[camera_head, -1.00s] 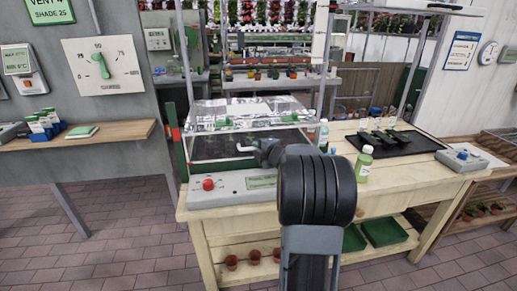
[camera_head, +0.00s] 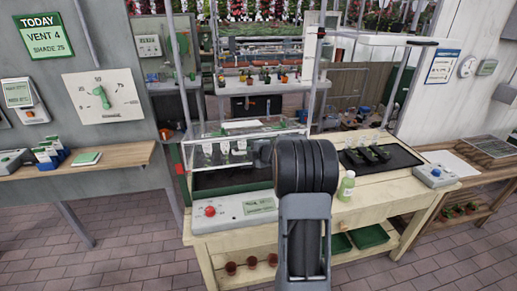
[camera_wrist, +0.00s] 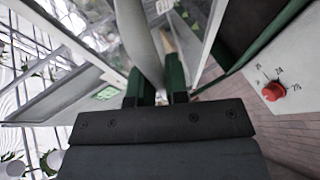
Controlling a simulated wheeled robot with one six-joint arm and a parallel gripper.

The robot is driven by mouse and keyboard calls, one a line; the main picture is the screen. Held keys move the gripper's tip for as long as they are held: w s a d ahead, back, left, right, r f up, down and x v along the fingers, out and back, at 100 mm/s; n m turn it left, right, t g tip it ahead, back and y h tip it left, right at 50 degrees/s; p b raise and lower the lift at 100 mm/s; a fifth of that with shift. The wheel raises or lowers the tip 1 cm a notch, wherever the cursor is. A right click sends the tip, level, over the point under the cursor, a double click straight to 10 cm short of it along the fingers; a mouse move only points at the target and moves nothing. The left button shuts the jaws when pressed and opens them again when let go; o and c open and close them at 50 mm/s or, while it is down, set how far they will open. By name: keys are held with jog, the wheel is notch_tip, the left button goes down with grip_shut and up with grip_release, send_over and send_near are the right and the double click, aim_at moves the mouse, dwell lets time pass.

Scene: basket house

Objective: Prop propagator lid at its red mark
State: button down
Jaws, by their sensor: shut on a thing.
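The propagator base (camera_head: 232,209), grey with a red knob, sits at the left of the wooden bench; the knob also shows in the wrist view (camera_wrist: 273,91). Its clear lid (camera_head: 205,137) stands raised at the front over the dark tray. A red mark (camera_head: 180,168) shows at the left, close to the lid's side. My gripper (camera_wrist: 158,82) has its dark green fingers closed about a pale bar at the lid's front. In the head view my wrist hides the fingers and part of the lid. Whether the lid touches a prop cannot be told.
A green-labelled bottle (camera_head: 346,187) stands right of my wrist. A side shelf (camera_head: 110,155) with seed packets is at left. The paved floor is clear in front.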

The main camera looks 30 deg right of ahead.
aim_at(247, 141)
jog(key=r+p, duration=0.1)
jog(key=w+r, duration=0.1)
jog(key=r+p, duration=0.1)
jog(key=shift+w+d+r+p, duration=0.25)
jog(key=shift+w+d+p, duration=0.05)
jog(key=c, duration=1.1)
grip_release()
jog(key=shift+c, duration=0.2)
jog(key=b+v, duration=0.1)
jog(key=v, duration=1.2)
jog(key=shift+s+r, duration=0.15)
jog(key=shift+s, duration=0.2)
